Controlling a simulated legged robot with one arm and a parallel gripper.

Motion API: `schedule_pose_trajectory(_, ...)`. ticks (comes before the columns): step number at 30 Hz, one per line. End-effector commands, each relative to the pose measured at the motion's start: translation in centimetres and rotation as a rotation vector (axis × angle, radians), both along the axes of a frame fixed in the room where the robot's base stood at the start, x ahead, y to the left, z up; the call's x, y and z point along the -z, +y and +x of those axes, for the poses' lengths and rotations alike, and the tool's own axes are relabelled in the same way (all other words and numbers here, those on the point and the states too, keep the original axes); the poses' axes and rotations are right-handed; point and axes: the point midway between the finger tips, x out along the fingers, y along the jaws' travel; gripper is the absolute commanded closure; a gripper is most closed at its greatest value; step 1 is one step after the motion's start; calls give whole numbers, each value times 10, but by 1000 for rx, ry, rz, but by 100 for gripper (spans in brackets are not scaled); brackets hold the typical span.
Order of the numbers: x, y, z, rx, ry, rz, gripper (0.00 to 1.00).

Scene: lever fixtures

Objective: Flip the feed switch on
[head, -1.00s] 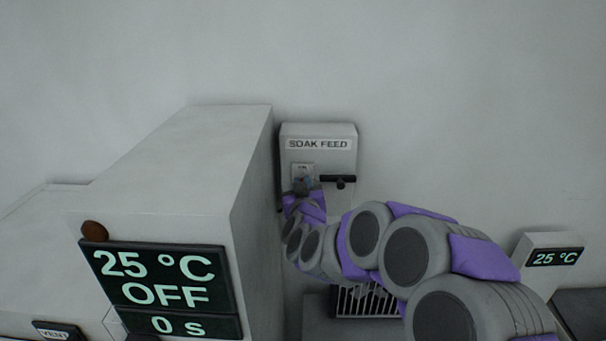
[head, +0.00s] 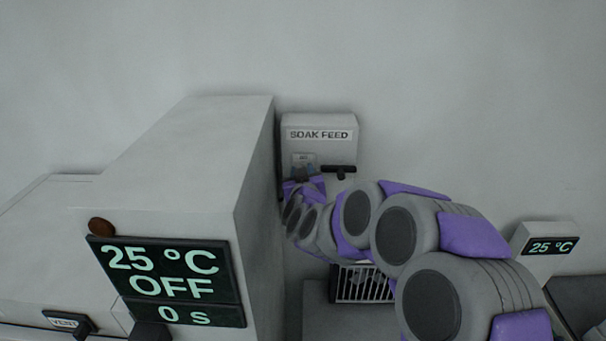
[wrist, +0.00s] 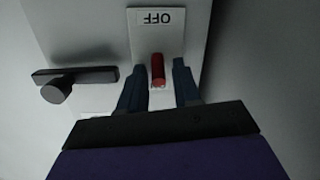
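The grey feed box (head: 319,124) labelled SOAK FEED is on the back wall. In the wrist view, its red switch lever (wrist: 158,70) stands on a pale plate (wrist: 143,42) beside an upside-down OFF label (wrist: 160,17). My gripper (wrist: 156,75) is open, with one blue finger on each side of the red lever and visible gaps to it. In the head view my gripper (head: 303,176) is at the box front and its fingers mostly hide the switch. A black T-shaped handle (head: 339,169) is right of the switch; it also shows in the wrist view (wrist: 75,76).
A large grey cabinet (head: 252,190) stands close left of the feed box, its display (head: 170,280) reading 25 °C, OFF, 0 s. A slatted rack (head: 362,284) lies below my arm. A small 25 °C display (head: 551,247) is at right. The wall above is clear.

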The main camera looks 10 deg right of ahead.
Motion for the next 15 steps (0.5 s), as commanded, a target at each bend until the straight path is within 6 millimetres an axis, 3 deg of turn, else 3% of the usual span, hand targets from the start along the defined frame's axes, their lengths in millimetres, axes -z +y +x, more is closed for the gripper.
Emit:
schedule_pose_trajectory(11,1,0,-3,0,3,0,59)
schedule_pose_trajectory(15,0,2,-14,-1,4,1,59)
